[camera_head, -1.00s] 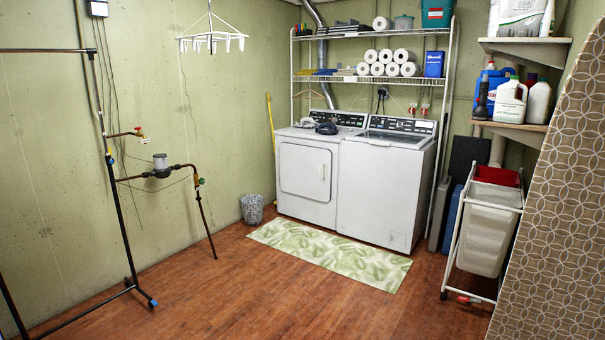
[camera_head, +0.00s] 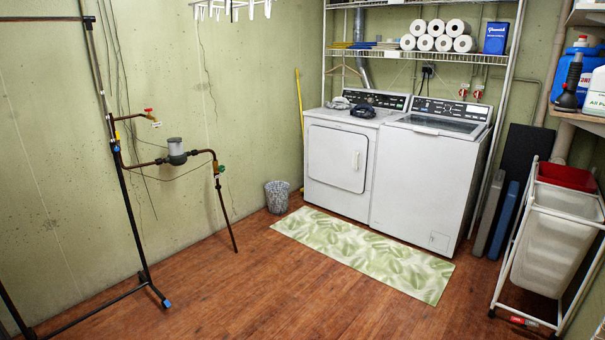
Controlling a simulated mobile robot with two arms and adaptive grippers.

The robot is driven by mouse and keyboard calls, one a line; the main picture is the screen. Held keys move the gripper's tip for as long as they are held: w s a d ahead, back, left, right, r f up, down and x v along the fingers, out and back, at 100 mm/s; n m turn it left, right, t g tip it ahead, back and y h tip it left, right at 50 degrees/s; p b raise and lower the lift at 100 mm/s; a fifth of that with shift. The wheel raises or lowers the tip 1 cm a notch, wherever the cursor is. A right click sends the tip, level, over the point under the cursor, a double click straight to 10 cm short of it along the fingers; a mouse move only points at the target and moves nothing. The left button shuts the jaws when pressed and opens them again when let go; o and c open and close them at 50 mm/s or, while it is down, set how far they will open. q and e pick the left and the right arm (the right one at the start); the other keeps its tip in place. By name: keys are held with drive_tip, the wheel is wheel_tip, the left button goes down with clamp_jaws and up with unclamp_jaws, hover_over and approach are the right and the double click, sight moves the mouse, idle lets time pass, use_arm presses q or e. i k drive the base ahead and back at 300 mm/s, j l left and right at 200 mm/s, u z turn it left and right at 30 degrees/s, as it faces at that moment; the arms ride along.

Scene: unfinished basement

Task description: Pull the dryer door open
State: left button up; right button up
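The white dryer (camera_head: 341,163) stands against the back wall in the middle of the head view, left of a white top-loading washer (camera_head: 421,180). Its front door (camera_head: 337,159) is shut, with a small handle (camera_head: 355,160) near the door's right edge. Dark and grey items (camera_head: 362,110) lie on the dryer's top. Neither of my grippers is in view, and nothing touches the dryer door.
A green leaf-patterned mat (camera_head: 362,250) lies before the machines. A small bin (camera_head: 277,196) stands left of the dryer. Pipes (camera_head: 176,152) and a black rack (camera_head: 125,170) are on the left, a white hamper (camera_head: 552,240) on the right. The wooden floor (camera_head: 250,290) in front is clear.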

sight(338, 158)
drive_tip(key=i, duration=3)
